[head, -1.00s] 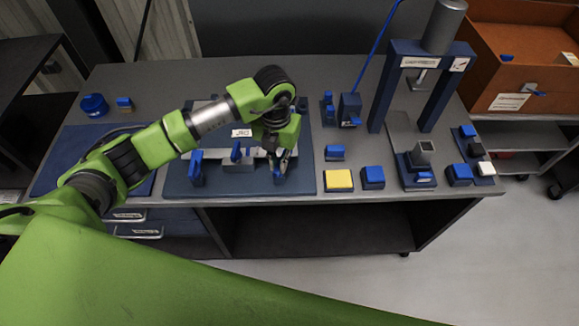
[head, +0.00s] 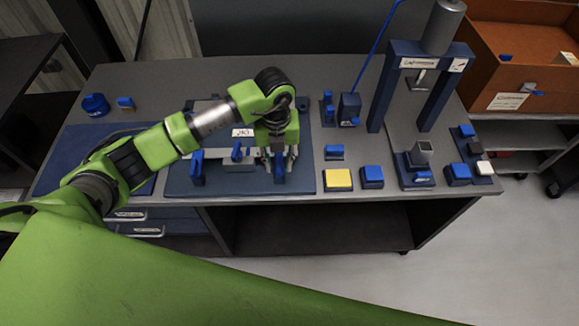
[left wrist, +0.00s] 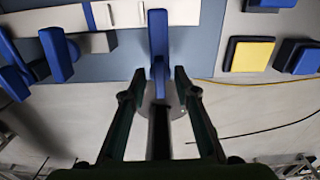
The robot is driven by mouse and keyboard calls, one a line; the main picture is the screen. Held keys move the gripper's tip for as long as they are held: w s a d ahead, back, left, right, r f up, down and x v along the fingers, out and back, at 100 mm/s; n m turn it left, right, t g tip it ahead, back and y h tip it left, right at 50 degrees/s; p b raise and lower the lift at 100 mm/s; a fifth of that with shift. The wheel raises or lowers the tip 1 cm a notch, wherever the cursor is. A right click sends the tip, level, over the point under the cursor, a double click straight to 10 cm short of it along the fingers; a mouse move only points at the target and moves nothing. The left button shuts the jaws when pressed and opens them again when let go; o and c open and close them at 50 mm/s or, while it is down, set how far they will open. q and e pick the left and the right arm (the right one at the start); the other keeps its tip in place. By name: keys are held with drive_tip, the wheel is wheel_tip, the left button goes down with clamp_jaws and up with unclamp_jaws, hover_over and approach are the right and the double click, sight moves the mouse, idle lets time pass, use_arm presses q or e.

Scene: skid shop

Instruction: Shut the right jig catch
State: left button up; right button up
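The jig is a grey bar on a blue base plate (head: 225,188) on the bench. Its right catch is an upright blue lever (head: 279,168), also seen in the left wrist view (left wrist: 158,45). The left catch (head: 197,170) is a similar upright blue lever, with a smaller blue piece (head: 237,151) between them. My left gripper (head: 280,158) is at the right catch, pointing down, its fingers open on either side of the lever. In the left wrist view the gripper (left wrist: 160,75) shows gaps beside the lever; firm contact cannot be told. My right gripper is out of view.
To the right are a yellow block (head: 338,179), a blue block (head: 372,177) and a blue press frame (head: 385,90). A brown bin (head: 520,55) stands at far right. A blue round piece (head: 95,105) lies at far left.

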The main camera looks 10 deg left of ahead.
sight(279, 164)
use_arm(q)
drive_tip(key=shift+r, duration=0.1)
wheel_tip(279, 164, up, 8)
drive_tip(key=p, duration=0.5)
idle(0.4)
idle(0.4)
